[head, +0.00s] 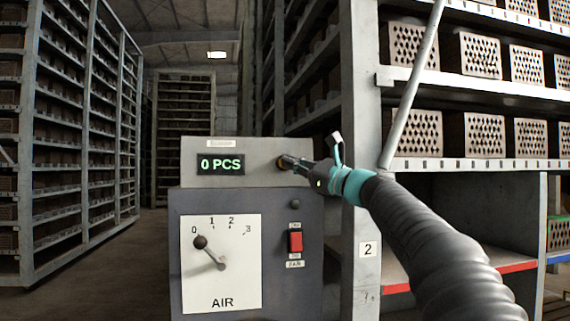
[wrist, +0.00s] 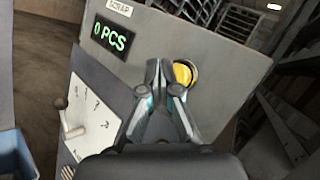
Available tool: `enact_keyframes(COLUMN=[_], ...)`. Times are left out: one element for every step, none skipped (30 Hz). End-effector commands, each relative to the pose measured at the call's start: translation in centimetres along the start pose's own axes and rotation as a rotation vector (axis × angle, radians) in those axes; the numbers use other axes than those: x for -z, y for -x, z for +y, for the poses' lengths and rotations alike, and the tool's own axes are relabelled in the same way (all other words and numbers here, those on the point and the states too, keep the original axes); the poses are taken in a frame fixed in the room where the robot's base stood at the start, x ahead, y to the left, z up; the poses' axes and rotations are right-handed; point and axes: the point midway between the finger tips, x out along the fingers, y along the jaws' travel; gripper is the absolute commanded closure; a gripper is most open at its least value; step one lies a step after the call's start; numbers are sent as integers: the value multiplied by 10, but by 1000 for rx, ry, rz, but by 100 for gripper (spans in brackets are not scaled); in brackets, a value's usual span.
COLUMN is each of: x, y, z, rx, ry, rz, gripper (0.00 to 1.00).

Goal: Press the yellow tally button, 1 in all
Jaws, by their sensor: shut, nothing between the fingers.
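The yellow tally button (wrist: 183,74) sits in a round ring on the grey counter box (head: 262,178). The box also shows in the wrist view (wrist: 215,50). Its green display (head: 220,165) reads 0 PCS, and the display shows in the wrist view too (wrist: 109,40). My gripper (head: 286,162) is shut and empty, its tips at the button's place in the head view and hiding most of it. In the wrist view my gripper (wrist: 160,68) has its tips just left of the button and overlapping its edge. I cannot tell whether they touch it.
Below the box is a dark panel with an AIR dial (head: 220,264) with a lever, and a red switch (head: 295,241). A shelf post (head: 362,120) and racks of hollow bricks (head: 480,54) stand close on the right. An aisle (head: 140,255) is open at left.

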Motion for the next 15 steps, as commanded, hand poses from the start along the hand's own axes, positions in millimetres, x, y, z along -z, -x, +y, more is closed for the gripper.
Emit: enact_keyframes(x=[0,0,0,0,1,1,2,2,3,3,3,4,4,4,4], y=[0,0,0,0,-1,-2,-2,-3,-4,-4,-5,-6,-6,-6,-6], z=[0,0,0,0,-1,-1,-2,-2,-3,-4,-4,-5,-5,-5,-5], rx=[0,0,0,0,0,0,0,0,0,0,0,0,0,0,0], ry=[0,0,0,0,0,0,0,0,0,0,0,0,0,-1,0], rz=[0,0,0,0,0,0,0,0,0,0,0,0,0,0,0], gripper=[100,100,100,100,100,100,100,100,100,100,100,100,100,100,100])
